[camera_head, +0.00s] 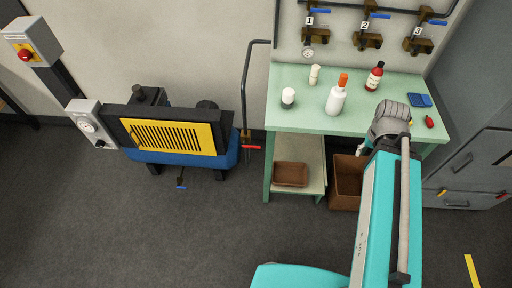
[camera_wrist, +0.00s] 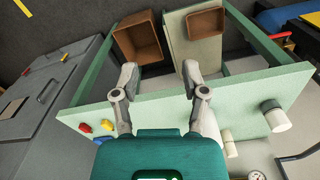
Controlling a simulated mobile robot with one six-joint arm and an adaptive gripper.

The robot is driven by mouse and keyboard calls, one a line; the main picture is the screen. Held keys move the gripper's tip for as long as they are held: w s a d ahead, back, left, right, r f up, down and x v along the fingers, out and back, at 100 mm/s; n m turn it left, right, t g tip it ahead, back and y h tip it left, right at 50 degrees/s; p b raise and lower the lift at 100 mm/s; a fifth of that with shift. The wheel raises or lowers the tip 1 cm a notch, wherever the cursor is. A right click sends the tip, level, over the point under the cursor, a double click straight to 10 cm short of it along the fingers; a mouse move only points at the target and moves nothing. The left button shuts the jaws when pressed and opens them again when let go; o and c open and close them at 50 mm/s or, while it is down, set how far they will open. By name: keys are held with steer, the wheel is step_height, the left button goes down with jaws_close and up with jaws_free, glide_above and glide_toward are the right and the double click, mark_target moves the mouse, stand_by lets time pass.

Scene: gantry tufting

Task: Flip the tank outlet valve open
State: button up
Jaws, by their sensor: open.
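A valve with a red lever (camera_head: 250,147) sits on the dark pipe at the right end of the blue tank (camera_head: 228,155), left of the workbench. The lever sticks out sideways to the right. A second, blue-handled valve (camera_head: 181,183) hangs below the tank. My gripper (camera_wrist: 160,68) is open and empty, over the front of the bench, well to the right of the red lever. In the head view my arm mostly hides it.
The green workbench (camera_head: 300,112) carries a white bottle (camera_head: 336,99), a red bottle (camera_head: 375,76) and small jars. Brown bins (camera_head: 291,174) sit below. Numbered blue-handled valves (camera_head: 368,15) line the wall. A grey cabinet (camera_head: 466,160) stands right. The floor before the tank is clear.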

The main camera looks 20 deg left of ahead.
steer(key=w+a+f+n+t+h+b, duration=0.2)
steer(key=w+a+f+b, duration=0.15)
steer(key=f+b, duration=0.5)
steer(key=w+a+f+n+t+h+b, duration=0.1)
steer(key=w+a+f+n+h+b, duration=0.2)
steer(key=f+b, duration=0.5)
steer(key=n+t+y+b, duration=0.2)
steer(key=n+t+b, duration=1.1)
steer(key=b, duration=3)
glide_toward(255, 147)
steer(key=s+f+m+t, duration=0.2)
steer(key=s, duration=0.1)
steer(key=shift+s+a+f+p, duration=0.15)
steer(key=shift+s+a+p, duration=0.1)
steer(key=shift+a+p, duration=0.1)
steer(key=shift+w, duration=0.1)
steer(key=w, duration=0.4)
steer(key=w+d, duration=0.1)
steer(key=w, duration=0.4)
steer(key=w+d, duration=0.1)
steer(key=w, duration=0.3)
steer(key=shift+w, duration=0.25)
jaws_close()
